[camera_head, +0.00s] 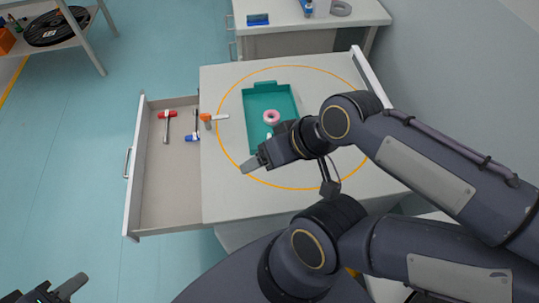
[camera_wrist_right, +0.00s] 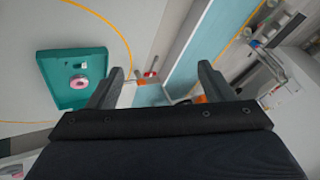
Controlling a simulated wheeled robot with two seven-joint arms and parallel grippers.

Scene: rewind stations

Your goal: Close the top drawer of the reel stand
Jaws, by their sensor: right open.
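The reel stand (camera_head: 225,190) has a pale top. Its top drawer (camera_head: 165,205) is pulled well out on the left side of the stand. The drawer's bar handle (camera_head: 127,162) is on its outer front. Red-ended and blue-ended tools lie inside. My right gripper (camera_head: 252,164) is above the stand top, pointing left toward the drawer, apart from the handle. In the right wrist view its fingers (camera_wrist_right: 160,80) are spread and empty. My left gripper (camera_head: 42,292) is at the bottom left over the floor, partly cut off, its fingers apart and empty.
A teal tray (camera_head: 252,125) with a pink-and-white ring (camera_head: 271,117) stands on the top. An orange-handled tool (camera_head: 206,117) lies by the drawer-side edge. A second cabinet (camera_head: 290,42) is behind, and a shelf (camera_head: 60,40) at far left. The floor left of the drawer is clear.

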